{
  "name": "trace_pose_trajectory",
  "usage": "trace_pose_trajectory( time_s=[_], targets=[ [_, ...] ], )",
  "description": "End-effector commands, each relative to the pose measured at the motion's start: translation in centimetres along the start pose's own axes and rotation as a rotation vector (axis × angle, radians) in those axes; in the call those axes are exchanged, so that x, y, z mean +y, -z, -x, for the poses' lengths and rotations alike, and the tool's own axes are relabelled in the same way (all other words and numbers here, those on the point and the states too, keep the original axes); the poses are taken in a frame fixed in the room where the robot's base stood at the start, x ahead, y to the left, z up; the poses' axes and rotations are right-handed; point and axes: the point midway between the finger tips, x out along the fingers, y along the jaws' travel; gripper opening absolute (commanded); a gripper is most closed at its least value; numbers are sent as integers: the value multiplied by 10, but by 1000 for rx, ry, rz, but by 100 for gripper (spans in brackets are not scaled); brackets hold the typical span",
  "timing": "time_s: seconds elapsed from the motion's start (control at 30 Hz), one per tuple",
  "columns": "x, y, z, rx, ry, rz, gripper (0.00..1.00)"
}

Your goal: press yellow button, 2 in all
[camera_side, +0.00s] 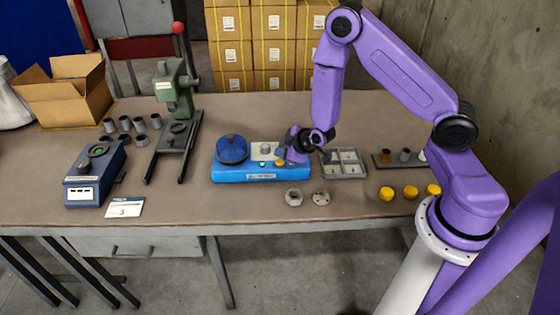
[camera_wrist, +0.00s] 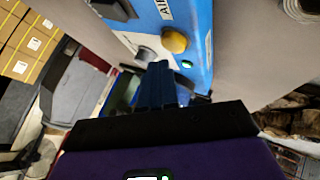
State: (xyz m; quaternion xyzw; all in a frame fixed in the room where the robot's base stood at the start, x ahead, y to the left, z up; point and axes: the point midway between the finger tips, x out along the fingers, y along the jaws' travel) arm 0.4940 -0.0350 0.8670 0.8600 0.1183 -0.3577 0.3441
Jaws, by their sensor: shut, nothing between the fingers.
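The yellow button (camera_side: 280,162) sits on top of the blue drum blaster box (camera_side: 235,177), towards its right end. In the wrist view the yellow button (camera_wrist: 174,40) is a rounded yellow cap just beyond my fingertips, with the blue box (camera_wrist: 196,30) around it. My gripper (camera_side: 285,154) is shut and empty, at the right end of the box and close to the button. In the wrist view the fingertips (camera_wrist: 160,68) lie slightly short of the button in the picture. I cannot tell whether they touch anything.
A press (camera_side: 176,100) stands left.

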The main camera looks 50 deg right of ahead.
Motion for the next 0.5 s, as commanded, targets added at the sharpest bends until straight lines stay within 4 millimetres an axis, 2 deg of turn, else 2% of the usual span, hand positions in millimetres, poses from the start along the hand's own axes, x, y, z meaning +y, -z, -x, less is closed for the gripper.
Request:
trace_pose_trajectory(
  time_s=[0.5],
  targets=[
    [-4,-4,-6,0,0,0,0]
  ],
)
